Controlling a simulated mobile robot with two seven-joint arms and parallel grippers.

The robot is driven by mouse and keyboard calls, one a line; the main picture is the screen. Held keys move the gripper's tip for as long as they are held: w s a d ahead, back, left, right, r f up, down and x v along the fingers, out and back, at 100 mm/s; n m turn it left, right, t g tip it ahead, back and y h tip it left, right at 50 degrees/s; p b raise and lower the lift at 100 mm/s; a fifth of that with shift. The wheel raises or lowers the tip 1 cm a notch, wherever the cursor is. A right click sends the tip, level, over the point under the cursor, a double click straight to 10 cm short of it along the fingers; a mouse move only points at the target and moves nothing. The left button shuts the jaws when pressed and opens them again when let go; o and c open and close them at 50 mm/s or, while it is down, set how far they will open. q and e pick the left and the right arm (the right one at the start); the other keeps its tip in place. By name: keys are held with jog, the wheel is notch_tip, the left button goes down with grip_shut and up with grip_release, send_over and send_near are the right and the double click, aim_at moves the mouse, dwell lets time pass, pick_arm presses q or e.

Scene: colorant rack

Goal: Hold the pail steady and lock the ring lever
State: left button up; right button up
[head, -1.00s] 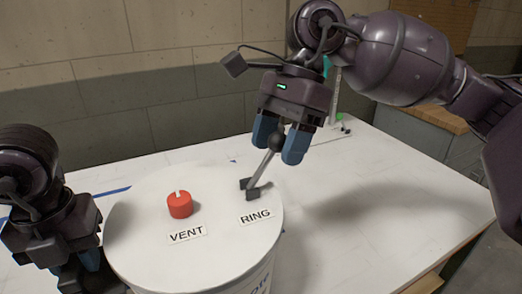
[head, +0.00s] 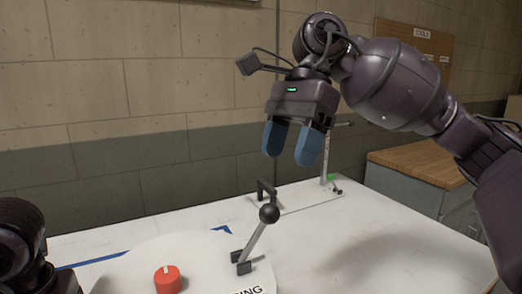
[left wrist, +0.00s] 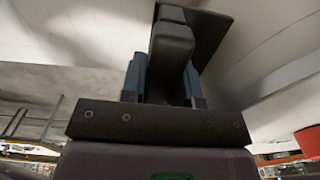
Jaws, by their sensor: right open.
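The white pail's lid (head: 130,265) is at the bottom of the head view, cut off by the frame edge. On it are the red vent knob (head: 167,279) and the ring lever (head: 256,239), a grey rod with a black ball. The lever stands up, leaning right. My right gripper (head: 290,157) is open and empty, above and apart from the ball. My left gripper (left wrist: 164,80) shows in the left wrist view, its blue fingers on both sides of a dark handle (left wrist: 171,45), seemingly the pail's; the fingertips are partly hidden.
A thin post stand (head: 326,160) and a dark bracket (head: 265,188) stand behind the lever on the white table. A wood-topped cabinet (head: 420,163) is at the right, beyond the table. The table right of the lever is clear.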

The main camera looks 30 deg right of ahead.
pick_arm(q)
jog(key=o, duration=0.5)
notch_tip(320, 180, up, 12)
jog(key=shift+r, duration=0.1)
dwell(0.4)
